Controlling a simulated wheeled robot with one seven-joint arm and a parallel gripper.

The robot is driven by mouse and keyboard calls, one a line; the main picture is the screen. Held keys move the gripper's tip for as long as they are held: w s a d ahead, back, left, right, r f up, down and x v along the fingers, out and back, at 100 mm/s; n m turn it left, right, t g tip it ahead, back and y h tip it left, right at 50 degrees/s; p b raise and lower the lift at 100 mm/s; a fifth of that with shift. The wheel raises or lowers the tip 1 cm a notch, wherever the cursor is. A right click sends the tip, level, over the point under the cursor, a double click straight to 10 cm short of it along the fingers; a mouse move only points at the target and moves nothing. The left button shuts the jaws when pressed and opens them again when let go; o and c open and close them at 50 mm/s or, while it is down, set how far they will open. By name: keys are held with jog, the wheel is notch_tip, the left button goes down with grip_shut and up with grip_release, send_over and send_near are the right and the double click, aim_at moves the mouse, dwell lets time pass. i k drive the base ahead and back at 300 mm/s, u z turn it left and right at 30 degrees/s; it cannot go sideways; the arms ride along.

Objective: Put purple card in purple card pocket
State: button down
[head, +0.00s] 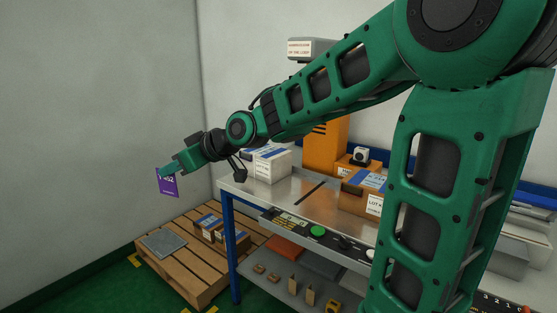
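The purple card (168,184) hangs at the left in the head view, below the tip of my gripper (172,169). My gripper is shut on the card's upper edge and holds it in the air, off the left end of the metal table (233,186). The card is tilted, with pale print on its face. Part of its top is hidden by the gripper. I cannot make out a purple card pocket in this view.
A wooden pallet (186,281) with small boxes stands on the floor below the card. A white box (268,166), a cardboard box (358,201) and an orange machine (325,150) stand on the table. A lower shelf (262,270) holds small parts. A grey wall is behind.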

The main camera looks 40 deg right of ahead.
aim_at(245, 159)
jog(key=z, duration=0.6)
jog(key=i, duration=1)
jog(key=u, duration=0.05)
